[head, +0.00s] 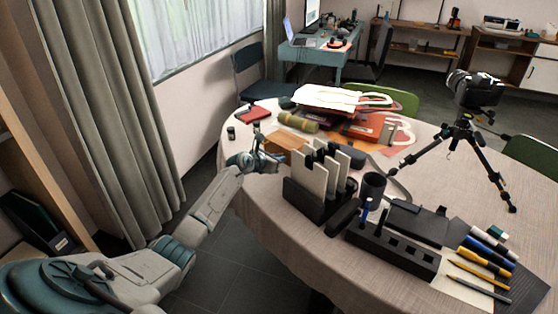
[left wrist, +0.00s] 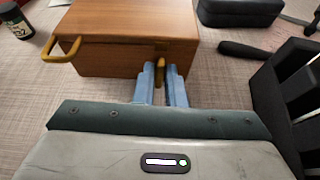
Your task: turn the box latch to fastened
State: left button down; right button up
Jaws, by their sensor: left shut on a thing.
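The wooden box (left wrist: 115,60) stands on the table, its front face toward my left gripper in the left wrist view. In the head view the box (head: 284,141) shows small, just beyond the gripper. The brass-coloured latch (left wrist: 160,69) is on the box's front, pointing roughly upright, its lower part between my fingers. My left gripper (left wrist: 163,78) is shut on the latch, its two blue fingers on either side. In the head view the left gripper (head: 265,162) is at the table's left edge. My right gripper is not in view.
A brass-coloured handle (left wrist: 60,47) sticks out at the box's left. A dark jar (left wrist: 15,20) stands farther left. A black rack with light panels (head: 308,185) stands right of the gripper. A black case (left wrist: 238,10) lies behind right. A tripod with camera (head: 465,125) stands farther right.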

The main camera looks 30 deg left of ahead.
pick_arm(q)
jog(key=c, duration=1.6)
grip_release()
jog(key=shift+o, duration=0.2)
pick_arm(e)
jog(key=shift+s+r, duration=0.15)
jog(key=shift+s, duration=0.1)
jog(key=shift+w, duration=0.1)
